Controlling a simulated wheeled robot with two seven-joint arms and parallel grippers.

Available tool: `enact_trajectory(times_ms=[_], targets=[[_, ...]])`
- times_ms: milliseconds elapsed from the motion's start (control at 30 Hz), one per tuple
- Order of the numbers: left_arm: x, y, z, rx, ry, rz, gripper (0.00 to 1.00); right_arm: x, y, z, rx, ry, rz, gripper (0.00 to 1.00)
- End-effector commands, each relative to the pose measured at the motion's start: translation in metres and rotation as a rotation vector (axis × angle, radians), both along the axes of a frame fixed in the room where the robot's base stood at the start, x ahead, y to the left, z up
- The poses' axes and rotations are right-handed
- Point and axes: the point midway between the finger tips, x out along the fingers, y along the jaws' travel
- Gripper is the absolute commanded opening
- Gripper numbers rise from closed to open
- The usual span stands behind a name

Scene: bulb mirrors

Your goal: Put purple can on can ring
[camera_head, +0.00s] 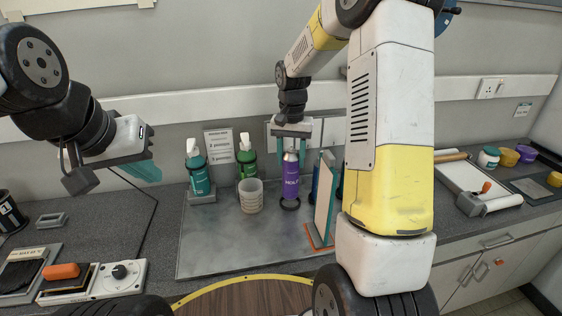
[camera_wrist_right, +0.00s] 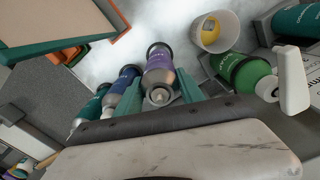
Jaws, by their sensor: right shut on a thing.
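The purple can (camera_head: 291,180) stands upright on the grey mat, between the teal fingers of my right gripper (camera_head: 290,154). The gripper comes from above and is shut on the can's upper part. In the right wrist view, the purple can (camera_wrist_right: 160,68) sits between the two fingers of the right gripper (camera_wrist_right: 161,92). A dark can ring (camera_head: 290,204) shows around the can's base; I cannot tell whether the can is fully seated on it. My left gripper (camera_head: 142,170) hangs at the left, away from the cans, and its finger gap is not clear.
A translucent cup (camera_head: 251,196) and a green bottle (camera_head: 247,165) stand left of the can, with a teal bottle (camera_head: 198,176) further left. An upright white panel (camera_head: 325,198) stands close on the right. Blue and teal cans are beside the purple one in the wrist view.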

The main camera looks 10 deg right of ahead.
Motion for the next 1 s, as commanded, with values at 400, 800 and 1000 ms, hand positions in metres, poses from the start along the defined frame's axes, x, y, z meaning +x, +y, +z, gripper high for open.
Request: enact_trajectory(times_ms=[400,800,1000], targets=[[0.0,0.0,0.0,0.0,0.0,0.0,0.0,0.0,0.0,-0.035,0.0,-0.001,0.001,0.0],[0.0,0.0,0.0,0.0,0.0,0.0,0.0,0.0,0.0,-0.038,0.0,0.0,0.001,0.67],[0.0,0.0,0.0,0.0,0.0,0.0,0.0,0.0,0.0,-0.038,0.0,0.0,0.001,0.67]])
